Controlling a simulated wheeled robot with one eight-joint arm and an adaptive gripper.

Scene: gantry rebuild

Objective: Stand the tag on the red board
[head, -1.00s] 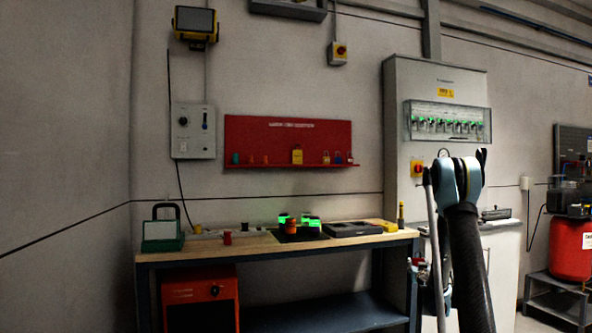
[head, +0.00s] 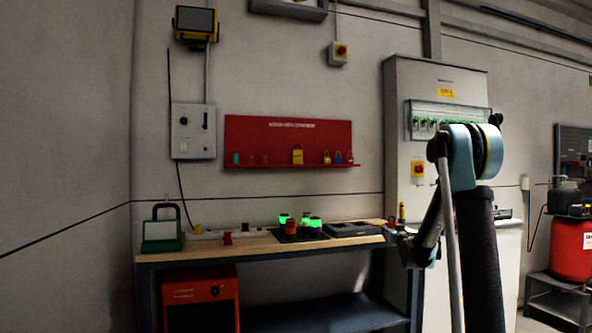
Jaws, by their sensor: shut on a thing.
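The red board (head: 262,142) hangs on the wall above the bench. A narrow red ledge (head: 345,167) along its lower edge bears a teal piece, small reddish pieces, a yellow padlock and several small locks. My gripper (head: 393,229) is low at the bench's right end, right of and below the board. It is shut on a small reddish thing, which looks like the tag (head: 391,221). The tag is tiny in this view, so its shape and tilt cannot be told. Part of my gripper blends with the dark bench edge.
The wooden bench (head: 262,249) carries a green-and-white case (head: 163,228), a red piece (head: 227,238), a dark tray (head: 350,229) and green-lit pieces on a dark mat. A grey cabinet (head: 400,100) stands behind my arm. The wall between bench and board is clear.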

